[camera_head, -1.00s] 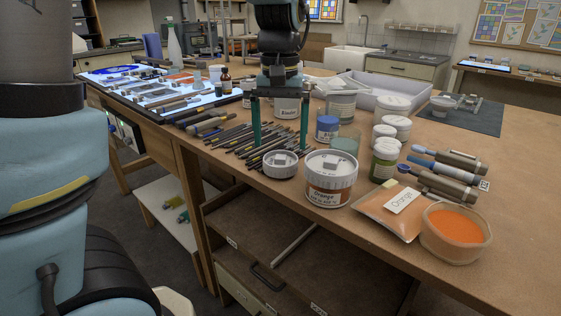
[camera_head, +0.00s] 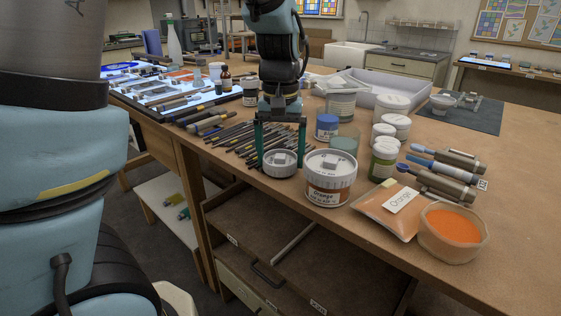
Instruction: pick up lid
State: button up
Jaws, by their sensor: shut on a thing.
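A round light-grey lid (camera_head: 281,166) with a small raised block on top sits near the table's front edge, just left of the orange paint jar (camera_head: 328,190). My gripper (camera_head: 280,160) points down over the lid, with one green finger at its left side and one at its right. It is shut on the lid across its width. The lid looks level and at table height; whether its underside touches the table cannot be told.
Dark brushes and tools (camera_head: 236,140) lie close to the left. A blue-lidded jar (camera_head: 326,127) and a greenish glass (camera_head: 344,144) stand behind the orange jar. An orange packet (camera_head: 388,212) and a bowl of orange powder (camera_head: 452,232) are at right. Bare tabletop lies further right.

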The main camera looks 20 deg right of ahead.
jog(key=shift+c, duration=0.9)
